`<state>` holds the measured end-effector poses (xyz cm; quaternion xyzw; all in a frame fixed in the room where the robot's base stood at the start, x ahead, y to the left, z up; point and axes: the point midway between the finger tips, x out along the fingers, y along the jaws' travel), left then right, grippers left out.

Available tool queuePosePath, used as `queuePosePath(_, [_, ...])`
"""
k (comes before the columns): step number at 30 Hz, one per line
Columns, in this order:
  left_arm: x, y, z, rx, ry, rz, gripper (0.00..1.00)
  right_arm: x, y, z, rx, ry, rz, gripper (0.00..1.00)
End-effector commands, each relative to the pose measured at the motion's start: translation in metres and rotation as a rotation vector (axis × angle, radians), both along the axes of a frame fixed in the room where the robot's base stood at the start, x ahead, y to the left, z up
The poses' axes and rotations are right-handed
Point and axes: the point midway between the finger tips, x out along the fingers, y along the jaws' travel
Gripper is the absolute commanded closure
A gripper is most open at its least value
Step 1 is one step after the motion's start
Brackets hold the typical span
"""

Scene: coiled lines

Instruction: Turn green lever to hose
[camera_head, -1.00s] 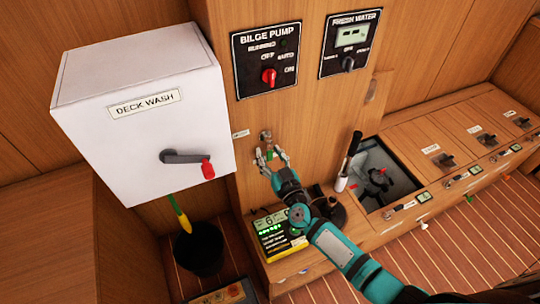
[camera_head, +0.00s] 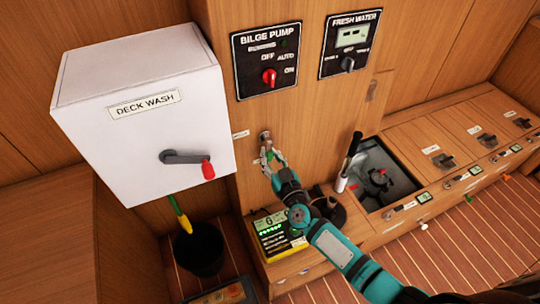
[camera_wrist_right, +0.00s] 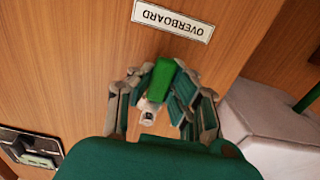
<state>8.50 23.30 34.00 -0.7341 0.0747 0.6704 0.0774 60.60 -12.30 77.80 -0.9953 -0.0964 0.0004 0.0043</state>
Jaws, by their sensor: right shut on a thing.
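The green lever (camera_wrist_right: 161,80) stands between the fingers of my right gripper (camera_wrist_right: 158,92) in the right wrist view, with a small metal fitting (camera_wrist_right: 149,113) by its lower end. My right gripper (camera_head: 267,158) is shut on the lever at the wooden panel in the head view. The fingers hide most of the lever there. A label reading OVERBOARD (camera_wrist_right: 173,20) is on the panel beside the lever; it appears upside down in the wrist view. No label reading hose is legible. My left gripper is not in view.
A white DECK WASH box (camera_head: 145,105) with a red-tipped handle juts out at the left. A BILGE PUMP panel (camera_head: 266,60) and a FRESH WATER panel (camera_head: 350,42) are above. A black bucket (camera_head: 199,250) and an open hatch (camera_head: 378,180) lie lower down.

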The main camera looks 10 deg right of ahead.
Motion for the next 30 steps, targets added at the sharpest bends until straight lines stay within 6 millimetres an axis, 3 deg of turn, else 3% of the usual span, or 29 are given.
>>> queuePosePath(11, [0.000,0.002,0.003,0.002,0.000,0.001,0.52,-0.003,0.010,0.000,0.183,0.039,0.000,1.00])
queuePosePath(30, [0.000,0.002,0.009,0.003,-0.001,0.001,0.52,-0.008,0.037,0.015,0.772,0.154,-0.001,1.00])
